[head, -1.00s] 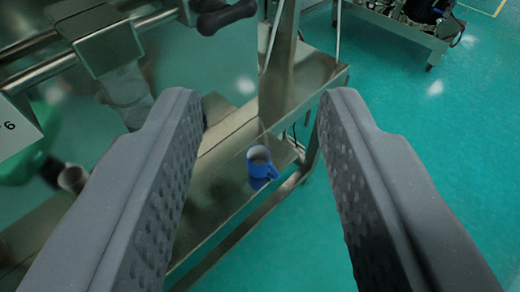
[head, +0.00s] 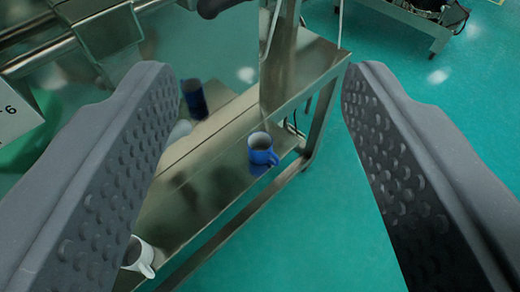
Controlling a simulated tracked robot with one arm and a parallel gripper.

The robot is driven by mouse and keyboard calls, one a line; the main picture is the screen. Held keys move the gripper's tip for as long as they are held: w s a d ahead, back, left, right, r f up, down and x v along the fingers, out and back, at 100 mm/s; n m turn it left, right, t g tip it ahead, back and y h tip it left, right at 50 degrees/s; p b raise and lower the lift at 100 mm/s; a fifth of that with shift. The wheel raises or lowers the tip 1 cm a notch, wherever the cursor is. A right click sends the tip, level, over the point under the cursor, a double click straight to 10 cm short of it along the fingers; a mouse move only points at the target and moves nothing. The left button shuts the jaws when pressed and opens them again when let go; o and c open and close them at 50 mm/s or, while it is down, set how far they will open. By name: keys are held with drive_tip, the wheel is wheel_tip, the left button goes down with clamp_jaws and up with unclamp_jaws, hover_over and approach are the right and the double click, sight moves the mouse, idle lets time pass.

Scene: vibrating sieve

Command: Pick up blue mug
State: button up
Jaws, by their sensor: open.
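My gripper (head: 259,85) is open and empty. Its two grey dimpled fingers stand left and right of the mug in the picture. The mug shows between them, farther off and apart from both. Nothing covers the mug.
A white mug (head: 139,256) stands on the shelf at lower left, partly hidden by my left finger. A metal post (head: 283,55) rises behind the blue mug. The reflective panel at left mirrors a blue shape. Green floor lies open at right.

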drive_tip(key=shift+o, duration=0.4)
drive_tip(key=w+d+f+n+h+b, duration=0.1)
drive_tip(key=w+d+f+h, duration=0.2)
drive_tip(key=w+d+f, duration=0.3)
drive_tip(key=w+d, duration=0.2)
drive_tip(key=w, duration=0.1)
drive_tip(key=shift+f+n+t, duration=0.2)
drive_tip(key=shift+n+t, duration=0.1)
drive_tip(key=shift+n, duration=0.1)
drive_tip(key=w+d+f+n+b, duration=0.2)
drive_tip(key=w+d+f+n, duration=0.35)
drive_tip(key=w+f, duration=0.4)
drive_tip(key=n+g+y+b, duration=0.2)
drive_tip(key=n+y, duration=0.8)
approach(278, 161)
drive_tip(key=shift+x, duration=5.55)
drive_tip(key=shift+s+f, duration=0.1)
drive_tip(key=shift+f, duration=0.05)
clamp_jaws()
